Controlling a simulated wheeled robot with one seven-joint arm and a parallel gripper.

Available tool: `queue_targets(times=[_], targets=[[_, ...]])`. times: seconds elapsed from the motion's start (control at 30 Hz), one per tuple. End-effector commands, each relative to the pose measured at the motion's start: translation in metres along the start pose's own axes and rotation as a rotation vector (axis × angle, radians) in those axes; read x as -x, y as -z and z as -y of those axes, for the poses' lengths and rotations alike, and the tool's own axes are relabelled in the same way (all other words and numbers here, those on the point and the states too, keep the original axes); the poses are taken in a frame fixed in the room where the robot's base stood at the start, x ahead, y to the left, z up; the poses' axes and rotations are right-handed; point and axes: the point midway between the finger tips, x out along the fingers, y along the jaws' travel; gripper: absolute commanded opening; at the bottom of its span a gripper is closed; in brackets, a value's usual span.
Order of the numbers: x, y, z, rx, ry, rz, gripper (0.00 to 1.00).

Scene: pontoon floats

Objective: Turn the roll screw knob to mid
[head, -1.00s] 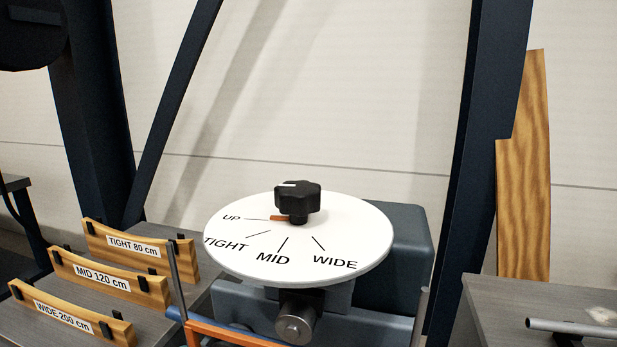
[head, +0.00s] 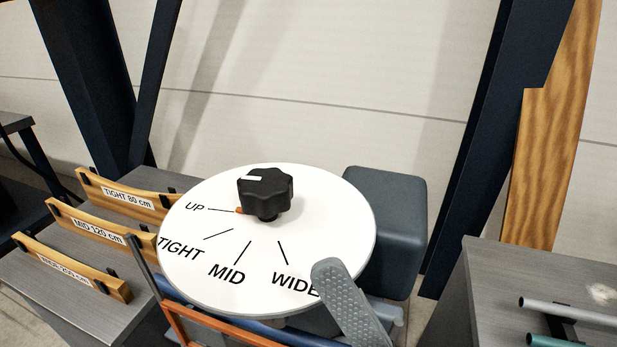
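The roll screw knob (head: 265,188) is black and lobed, with a white mark on its top. It stands upright at the middle of a white round dial (head: 320,210) marked UP, TIGHT, MID and WIDE. A small orange pointer under the knob points at the UP line. The MID line lies toward the front of the dial. A grey, dimpled finger of my gripper (head: 345,295) shows at the lower right, in front of the dial edge and partly over the word WIDE. It is apart from the knob. The rest of the gripper is out of view.
Wooden templates (head: 100,228) labelled TIGHT, MID and WIDE stand on a grey bench at the left. A grey-blue housing (head: 385,225) rises behind the dial. An orange bar (head: 215,328) crosses in front. Grey and teal tubes (head: 565,310) lie on the right bench.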

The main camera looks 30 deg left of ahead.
Motion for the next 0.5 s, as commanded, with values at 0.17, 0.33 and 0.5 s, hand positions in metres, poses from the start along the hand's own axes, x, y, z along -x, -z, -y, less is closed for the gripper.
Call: queue_targets(times=[0.17,0.33,0.5], targets=[[-0.061,0.035,-0.016,0.304,-0.248,-0.275,0.75],[-0.091,0.073,-0.022,0.588,-0.506,-0.512,0.75],[-0.104,0.106,-0.016,0.862,-0.797,-0.734,0.75]])
